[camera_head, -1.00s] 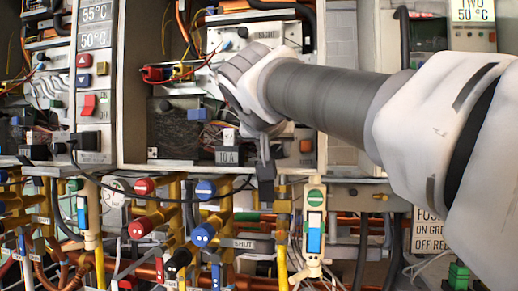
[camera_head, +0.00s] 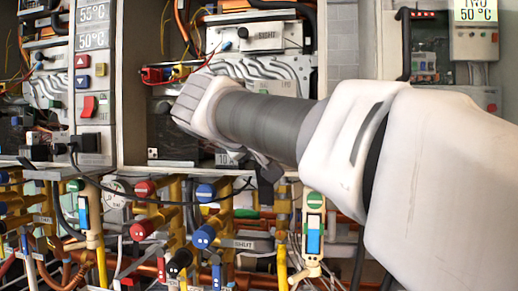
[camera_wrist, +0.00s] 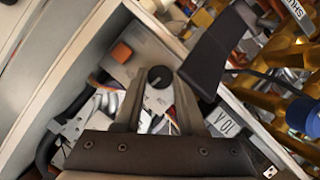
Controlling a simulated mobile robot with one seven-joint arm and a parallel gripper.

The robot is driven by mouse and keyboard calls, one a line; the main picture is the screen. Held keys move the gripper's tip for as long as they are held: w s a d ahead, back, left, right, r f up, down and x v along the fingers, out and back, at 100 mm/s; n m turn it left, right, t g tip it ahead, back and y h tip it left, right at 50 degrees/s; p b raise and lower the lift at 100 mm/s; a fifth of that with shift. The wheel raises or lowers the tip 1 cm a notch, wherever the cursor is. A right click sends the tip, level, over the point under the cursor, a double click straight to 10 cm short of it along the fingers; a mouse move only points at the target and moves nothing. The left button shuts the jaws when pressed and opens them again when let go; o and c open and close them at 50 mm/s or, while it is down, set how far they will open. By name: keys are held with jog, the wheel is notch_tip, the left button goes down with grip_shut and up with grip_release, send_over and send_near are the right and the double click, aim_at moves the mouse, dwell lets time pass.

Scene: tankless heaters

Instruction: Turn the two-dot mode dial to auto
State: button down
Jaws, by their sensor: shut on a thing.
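In the wrist view a small round black dial (camera_wrist: 160,77) with a pale pointer line sits on a light panel. The fingers of my gripper (camera_wrist: 158,85) stand on both sides of it and are shut on it. I cannot read an auto mark or the dial's setting. A white tile (camera_wrist: 268,170) with dark dots is at the lower right corner of the wrist view, and a small white tile (camera_head: 152,152) shows in the head view. In the head view my arm hides the dial and most of my gripper (camera_head: 264,165).
An orange square button (camera_wrist: 122,52) is near the dial. A dark flat piece (camera_wrist: 215,58) crosses the box's edge close to my fingers. Loose wires run beneath. Pipes with red and blue handles (camera_head: 203,236) stand below the box.

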jog(key=shift+n+h, duration=0.4)
jog(key=shift+n, duration=0.1)
jog(key=shift+c, duration=2.4)
grip_release()
